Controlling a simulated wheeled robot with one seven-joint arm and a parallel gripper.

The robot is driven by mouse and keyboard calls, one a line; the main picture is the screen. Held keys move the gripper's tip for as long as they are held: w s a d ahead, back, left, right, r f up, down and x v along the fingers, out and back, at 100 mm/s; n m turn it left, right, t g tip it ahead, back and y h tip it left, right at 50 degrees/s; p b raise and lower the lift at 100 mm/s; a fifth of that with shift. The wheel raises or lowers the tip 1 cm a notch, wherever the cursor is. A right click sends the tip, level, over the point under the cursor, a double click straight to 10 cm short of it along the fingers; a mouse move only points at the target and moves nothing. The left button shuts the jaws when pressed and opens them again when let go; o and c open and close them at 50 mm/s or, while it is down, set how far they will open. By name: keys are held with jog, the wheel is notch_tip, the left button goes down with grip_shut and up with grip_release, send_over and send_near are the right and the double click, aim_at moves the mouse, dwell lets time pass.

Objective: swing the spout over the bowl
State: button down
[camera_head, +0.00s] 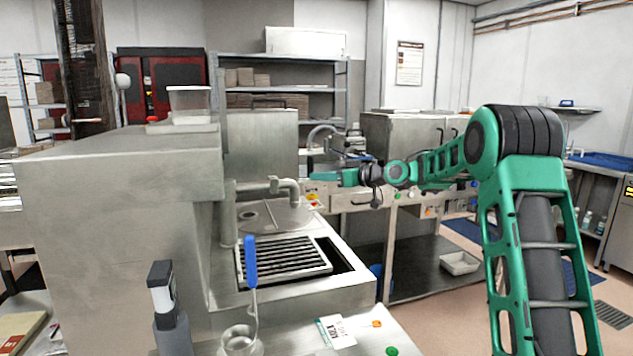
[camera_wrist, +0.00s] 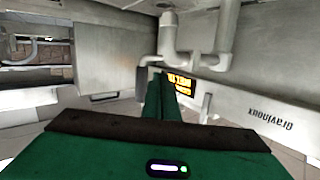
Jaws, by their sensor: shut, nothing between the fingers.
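The grey metal spout (camera_head: 287,188) stands out from a wall pipe behind the counter and bends downward at its free end. Below it is a round, shallow metal bowl (camera_head: 262,217) set in the counter, with a thin rod lying across it. The spout's end appears above the bowl's right part; the exact overlap is hard to tell. My gripper (camera_head: 313,175) is shut and empty, just right of the spout and slightly above it. In the wrist view the green fingers (camera_wrist: 158,80) point toward the spout's pipes (camera_wrist: 190,62). I cannot tell whether they touch.
A black grate (camera_head: 285,260) lies in the counter in front of the bowl. A blue-handled ladle (camera_head: 251,262) stands upright nearer me. A big metal housing (camera_head: 120,165) fills the left. A lit orange display (camera_wrist: 180,85) shows beside the fingers in the wrist view.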

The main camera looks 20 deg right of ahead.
jog(key=s+d+m+t+h, duration=0.4)
jog(key=s+t+h, duration=0.1)
jog(key=s, duration=0.6)
jog(key=x, duration=1.4)
jog(key=shift+f, duration=0.55)
jog(key=shift+w, duration=0.25)
